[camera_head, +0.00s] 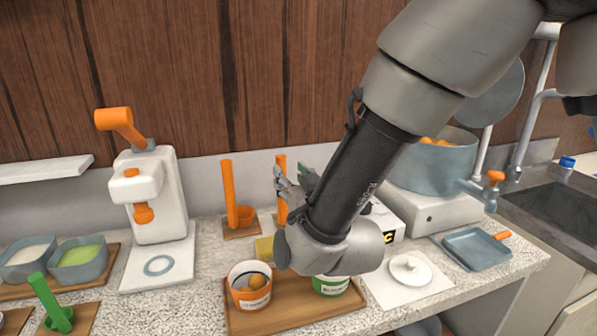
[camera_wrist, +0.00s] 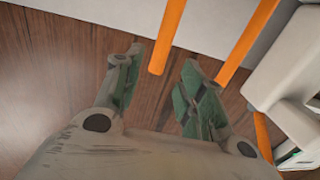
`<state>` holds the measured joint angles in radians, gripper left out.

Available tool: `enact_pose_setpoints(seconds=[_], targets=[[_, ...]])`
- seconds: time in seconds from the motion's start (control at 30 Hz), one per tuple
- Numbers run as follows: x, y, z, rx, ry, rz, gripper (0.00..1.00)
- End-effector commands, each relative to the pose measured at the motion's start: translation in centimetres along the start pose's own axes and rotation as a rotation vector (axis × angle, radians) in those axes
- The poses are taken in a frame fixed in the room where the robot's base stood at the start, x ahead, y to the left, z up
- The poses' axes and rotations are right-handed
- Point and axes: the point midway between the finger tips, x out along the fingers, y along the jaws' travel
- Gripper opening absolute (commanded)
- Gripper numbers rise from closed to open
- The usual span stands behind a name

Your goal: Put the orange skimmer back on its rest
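Two upright orange handles stand near the wall in the head view. The left one (camera_head: 229,190) rises from a wooden rest (camera_head: 240,233) with an orange cup-like part beside it. The right one (camera_head: 281,185) is partly hidden by my gripper (camera_head: 293,183), and its lower end is covered. I cannot tell which handle is the skimmer's. In the wrist view my gripper (camera_wrist: 160,88) is open and empty, its green-padded fingers apart. The nearer handle (camera_wrist: 168,35) ends just beyond the gap between the fingertips; the other handle (camera_wrist: 245,45) lies right of it.
A white press (camera_head: 150,190) with an orange lever stands left. A wooden tray (camera_head: 290,314) holds an orange-and-white tub (camera_head: 250,292) and a green tub (camera_head: 331,286) under my arm.

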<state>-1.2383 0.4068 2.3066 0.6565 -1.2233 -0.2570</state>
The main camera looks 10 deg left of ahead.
Motion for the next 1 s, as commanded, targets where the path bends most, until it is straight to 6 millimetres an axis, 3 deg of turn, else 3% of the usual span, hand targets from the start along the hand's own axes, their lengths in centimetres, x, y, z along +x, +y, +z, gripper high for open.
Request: enact_pose_setpoints(seconds=[0.27, 0.37, 0.47, 0.6, 0.67, 0.77, 0.87, 0.9, 1.0], targets=[[-0.6, 0.1, 0.0, 0.001, 0.0, 0.001, 0.4], [-0.3, 1.2, -0.4, 0.014, -0.02, 0.007, 0.4], [0.3, 4.9, -1.4, 0.051, -0.091, 0.019, 0.4], [-1.2, 13.6, -3.4, 0.125, -0.268, 0.045, 0.4], [-3.3, 17.6, -4.1, 0.152, -0.356, 0.062, 0.4], [-8.7, 23.6, -4.9, 0.186, -0.507, 0.107, 0.4], [-16.0, 28.7, -5.2, 0.216, -0.662, 0.18, 0.4], [-19.4, 30.3, -5.2, 0.23, -0.726, 0.217, 0.4], [-28.1, 33.0, -4.9, 0.268, -0.877, 0.323, 0.4]])
